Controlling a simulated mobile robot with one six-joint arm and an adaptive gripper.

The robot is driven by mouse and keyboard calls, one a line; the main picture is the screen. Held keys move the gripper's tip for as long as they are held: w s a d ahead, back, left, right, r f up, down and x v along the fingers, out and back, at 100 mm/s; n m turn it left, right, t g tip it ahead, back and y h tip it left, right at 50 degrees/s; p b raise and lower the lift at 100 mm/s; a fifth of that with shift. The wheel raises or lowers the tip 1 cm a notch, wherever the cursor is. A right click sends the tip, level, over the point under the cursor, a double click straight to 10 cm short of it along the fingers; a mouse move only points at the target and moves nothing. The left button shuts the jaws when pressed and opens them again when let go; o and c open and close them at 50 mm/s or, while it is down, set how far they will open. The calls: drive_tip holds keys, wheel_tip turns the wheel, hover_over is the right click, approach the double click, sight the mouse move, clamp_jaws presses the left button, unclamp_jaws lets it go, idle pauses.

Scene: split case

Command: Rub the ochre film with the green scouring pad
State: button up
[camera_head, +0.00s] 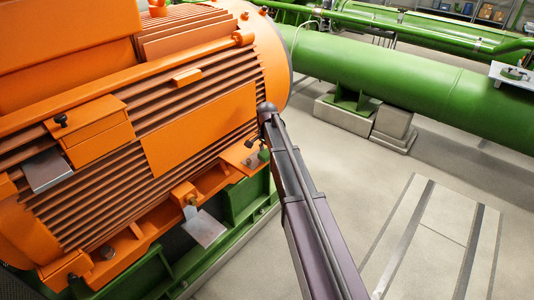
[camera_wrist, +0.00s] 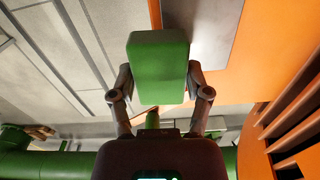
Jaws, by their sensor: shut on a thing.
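My gripper (camera_wrist: 160,84) is shut on the green scouring pad (camera_wrist: 158,55), with one finger on each side of the block in the wrist view. In the head view a small part of the green pad (camera_head: 264,155) shows beside the dark arm end, near the orange motor's lower right corner. In the wrist view a grey-brown plate (camera_wrist: 205,28) on an orange surface lies beyond the pad and is partly covered by it. I cannot tell whether the pad touches it. I cannot make out an ochre film for sure in either view.
The big ribbed orange motor (camera_head: 200,130) fills the left of the head view on a green base frame (camera_head: 245,200). Metal plates (camera_head: 48,170) (camera_head: 204,228) stick out from it. A green pipe (camera_head: 420,85) crosses behind.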

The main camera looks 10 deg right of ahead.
drive_tip(key=shift+r+p, duration=1.95)
drive_tip(key=shift+r, duration=0.3)
drive_tip(key=shift+r+p, duration=1.5)
